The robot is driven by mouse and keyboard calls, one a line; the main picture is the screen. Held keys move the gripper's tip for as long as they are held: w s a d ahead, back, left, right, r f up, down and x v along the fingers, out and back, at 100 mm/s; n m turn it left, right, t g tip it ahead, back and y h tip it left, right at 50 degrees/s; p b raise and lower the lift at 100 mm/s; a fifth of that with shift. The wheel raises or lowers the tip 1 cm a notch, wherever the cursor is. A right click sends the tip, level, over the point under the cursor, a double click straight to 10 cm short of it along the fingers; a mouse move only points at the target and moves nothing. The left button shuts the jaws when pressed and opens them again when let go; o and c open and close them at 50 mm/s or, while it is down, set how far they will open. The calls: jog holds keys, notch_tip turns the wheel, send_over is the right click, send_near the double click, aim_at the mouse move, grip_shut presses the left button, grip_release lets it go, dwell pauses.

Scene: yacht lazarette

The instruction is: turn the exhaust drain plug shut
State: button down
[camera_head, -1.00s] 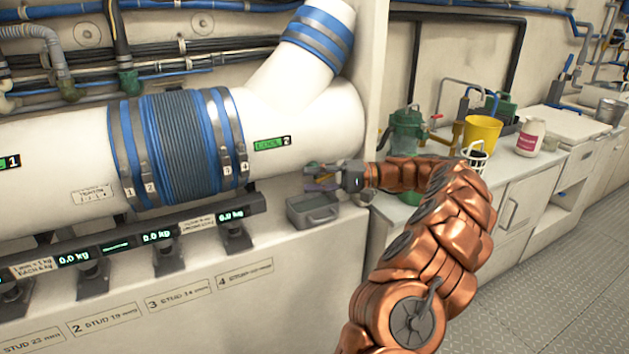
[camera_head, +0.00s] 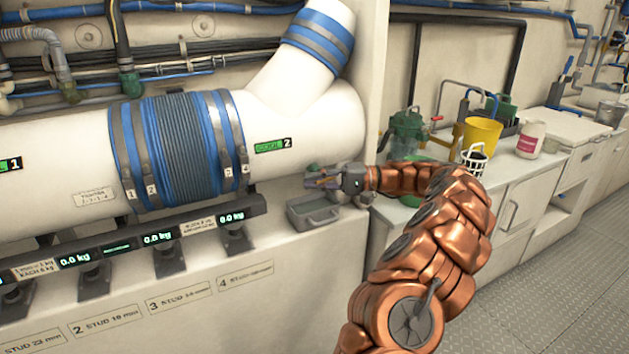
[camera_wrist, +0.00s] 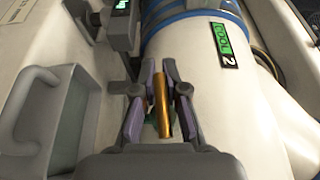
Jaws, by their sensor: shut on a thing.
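The exhaust drain plug shows as a brass-coloured bar (camera_wrist: 161,104) between the fingers in the wrist view, below the white exhaust pipe (camera_head: 308,125). My gripper (camera_wrist: 152,88) is shut on this bar, with one purple-lined finger on each side. In the head view my gripper (camera_head: 312,182) sits under the right end of the pipe, beside the "COOL 2" label (camera_head: 272,146). There the plug is too small and covered to make out. The plug's thread and seat are hidden.
A grey drip tray (camera_head: 313,216) sits just below my gripper; it shows at left in the wrist view (camera_wrist: 50,78). Scale displays (camera_head: 158,238) run along a rail at left. A green strainer (camera_head: 405,133) and yellow bucket (camera_head: 482,138) stand on the right counter.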

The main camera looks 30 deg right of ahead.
jog(key=shift+f+m+t+y+p, duration=0.15)
jog(key=shift+m+t+y+p, duration=0.4)
jog(key=shift+y, duration=0.35)
jog(key=c, duration=1.2)
grip_release()
jog(key=shift+d, duration=0.1)
jog(key=shift+r, duration=0.2)
